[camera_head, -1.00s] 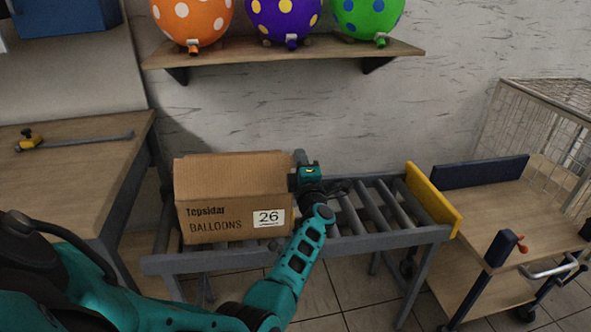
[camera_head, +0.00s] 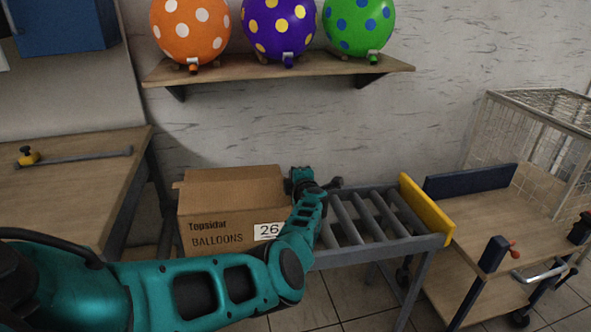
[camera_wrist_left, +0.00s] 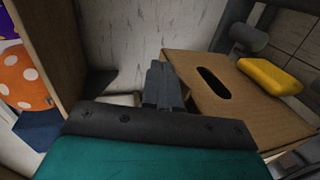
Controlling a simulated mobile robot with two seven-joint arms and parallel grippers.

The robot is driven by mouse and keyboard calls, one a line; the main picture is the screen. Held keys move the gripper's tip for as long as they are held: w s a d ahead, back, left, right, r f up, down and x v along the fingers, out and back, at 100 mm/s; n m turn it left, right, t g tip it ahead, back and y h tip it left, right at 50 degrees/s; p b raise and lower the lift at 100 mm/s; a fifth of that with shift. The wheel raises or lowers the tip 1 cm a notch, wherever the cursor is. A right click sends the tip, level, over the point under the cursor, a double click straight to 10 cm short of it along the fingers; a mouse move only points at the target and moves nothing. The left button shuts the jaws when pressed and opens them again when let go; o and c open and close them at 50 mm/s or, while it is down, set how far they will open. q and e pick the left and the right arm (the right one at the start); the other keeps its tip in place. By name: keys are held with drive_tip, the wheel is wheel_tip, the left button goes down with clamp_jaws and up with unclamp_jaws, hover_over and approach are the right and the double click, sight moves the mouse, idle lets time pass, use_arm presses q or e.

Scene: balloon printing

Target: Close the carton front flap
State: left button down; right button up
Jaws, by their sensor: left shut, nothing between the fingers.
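The brown carton (camera_head: 225,215), marked "Topsider BALLOONS" and "26", stands on the roller conveyor in the head view. Its brown top (camera_head: 232,183) shows; I cannot clearly tell the front flap's angle. My left gripper (camera_head: 298,178) is at the carton's right rear top corner, and my forearm crosses in front of the carton's right edge. In the left wrist view the gripper's fingers (camera_wrist_left: 160,85) are together and empty, beside a cardboard panel (camera_wrist_left: 240,115) with a dark handle slot. I cannot tell whether they touch it. My right gripper is not in view.
The conveyor (camera_head: 345,240) has bare rollers to the carton's right, up to a yellow end plate (camera_head: 425,210). A shelf (camera_head: 285,68) with balloons hangs above. A workbench (camera_head: 75,185) stands at left, a cart (camera_head: 490,230) at right.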

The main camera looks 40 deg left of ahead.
use_arm(q)
drive_tip(key=shift+w+a+f+g+h+p, duration=0.1)
drive_tip(key=shift+a+f+g+h+p, duration=0.05)
drive_tip(key=shift+f+g+h+p, duration=0.35)
idle(0.6)
